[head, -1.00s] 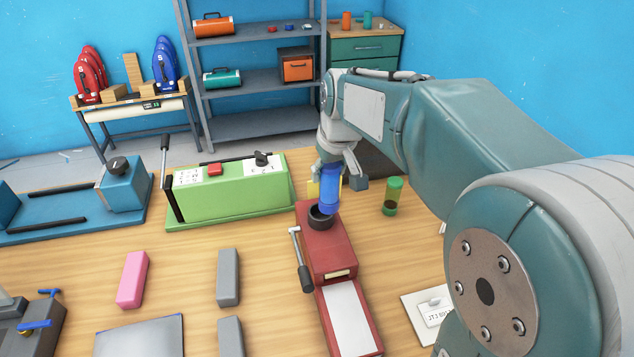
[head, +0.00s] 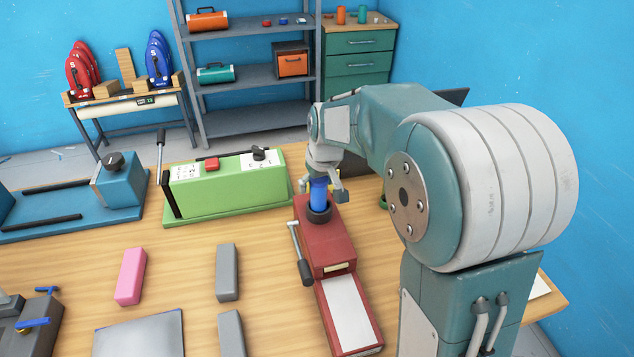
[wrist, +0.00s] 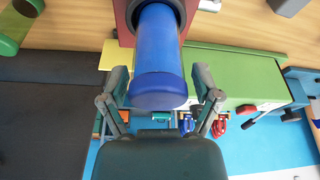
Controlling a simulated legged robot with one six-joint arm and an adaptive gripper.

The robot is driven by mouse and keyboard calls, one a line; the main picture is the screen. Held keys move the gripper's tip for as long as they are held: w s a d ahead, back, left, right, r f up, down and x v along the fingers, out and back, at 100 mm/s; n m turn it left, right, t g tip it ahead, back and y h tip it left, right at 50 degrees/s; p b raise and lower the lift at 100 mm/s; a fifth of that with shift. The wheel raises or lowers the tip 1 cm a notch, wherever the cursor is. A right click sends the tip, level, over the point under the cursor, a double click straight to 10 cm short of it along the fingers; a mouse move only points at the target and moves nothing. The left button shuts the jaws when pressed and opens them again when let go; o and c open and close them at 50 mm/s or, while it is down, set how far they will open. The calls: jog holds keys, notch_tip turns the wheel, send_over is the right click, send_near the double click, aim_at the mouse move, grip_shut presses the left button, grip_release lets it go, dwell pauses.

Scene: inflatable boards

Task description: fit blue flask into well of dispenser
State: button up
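The blue flask (head: 319,194) stands upright with its lower end inside the dark round well (head: 319,215) on top of the red dispenser (head: 327,245). In the wrist view the flask (wrist: 158,60) runs into the well's dark ring (wrist: 182,12). My gripper (wrist: 162,85) is around the flask's near end, one finger on each side. The fingers are spread, with a narrow gap visible beside the flask. In the head view my gripper (head: 325,187) is at the flask's upper end. How deep the flask sits is hidden by the well's rim.
The dispenser has a side lever (head: 301,255). A green machine (head: 225,188) stands behind left, a blue one (head: 122,187) farther left. Pink (head: 131,276) and grey (head: 228,272) blocks lie on the table. A green jar (wrist: 15,22) stands nearby, mostly hidden by my arm in the head view.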

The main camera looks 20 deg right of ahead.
jog(key=shift+d, duration=0.15)
jog(key=shift+r, duration=0.1)
jog(key=a+v, duration=0.1)
jog(key=v, duration=1)
jog(key=s+f+m+t, duration=0.2)
jog(key=s, duration=2.1)
jog(key=shift+s+d+h, duration=0.2)
jog(key=shift+s+h, duration=0.1)
jog(key=shift+s, duration=0.1)
